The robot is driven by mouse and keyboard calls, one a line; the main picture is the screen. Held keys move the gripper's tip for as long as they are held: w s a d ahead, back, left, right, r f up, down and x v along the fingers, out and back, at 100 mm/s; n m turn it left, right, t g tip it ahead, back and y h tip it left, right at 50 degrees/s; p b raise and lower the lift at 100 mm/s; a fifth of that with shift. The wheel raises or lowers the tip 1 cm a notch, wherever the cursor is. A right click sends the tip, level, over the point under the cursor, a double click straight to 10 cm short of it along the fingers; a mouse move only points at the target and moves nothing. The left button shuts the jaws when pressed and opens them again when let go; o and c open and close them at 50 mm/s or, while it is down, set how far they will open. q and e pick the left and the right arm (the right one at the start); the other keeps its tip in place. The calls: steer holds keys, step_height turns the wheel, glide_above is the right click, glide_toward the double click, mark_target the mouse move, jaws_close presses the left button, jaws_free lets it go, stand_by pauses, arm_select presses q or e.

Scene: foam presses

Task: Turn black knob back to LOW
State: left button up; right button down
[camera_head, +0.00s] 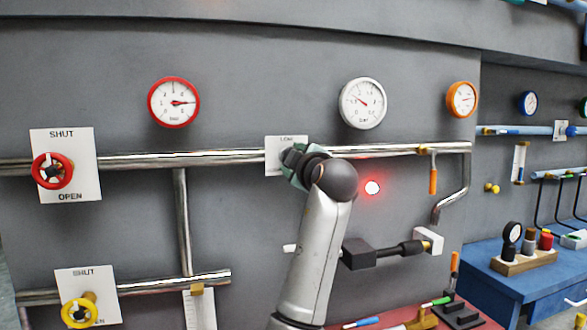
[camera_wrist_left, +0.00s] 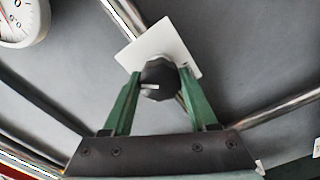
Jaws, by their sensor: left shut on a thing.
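The black knob (camera_wrist_left: 158,80) shows in the left wrist view in front of a white plate (camera_wrist_left: 165,45), with a light pointer mark on its face. My left gripper (camera_wrist_left: 160,88) has its two green fingers on either side of the knob and is shut on it. In the head view my left gripper (camera_head: 292,158) covers the knob. My right gripper is not in view.
A steel pipe (camera_head: 220,156) runs along the wall at knob height. Gauges, including a white-rimmed one (camera_head: 363,103), hang above. A red lit lamp (camera_head: 372,187) and an orange-handled lever (camera_head: 433,180) are to the right. A red handwheel (camera_head: 52,171) is at left.

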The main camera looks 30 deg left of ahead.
arm_select(q)
steer(key=n, duration=0.3)
steer(key=shift+f+n+b, duration=0.15)
steer(key=shift+n+b, duration=0.15)
steer(key=n, duration=0.4)
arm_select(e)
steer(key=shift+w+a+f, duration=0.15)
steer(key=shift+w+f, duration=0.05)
arm_select(q)
steer(key=shift+n, duration=0.4)
steer(key=o, duration=1.4)
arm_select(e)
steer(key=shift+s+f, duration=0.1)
arm_select(q)
steer(key=shift+b+v, duration=1.15)
steer(key=shift+v, duration=5.1)
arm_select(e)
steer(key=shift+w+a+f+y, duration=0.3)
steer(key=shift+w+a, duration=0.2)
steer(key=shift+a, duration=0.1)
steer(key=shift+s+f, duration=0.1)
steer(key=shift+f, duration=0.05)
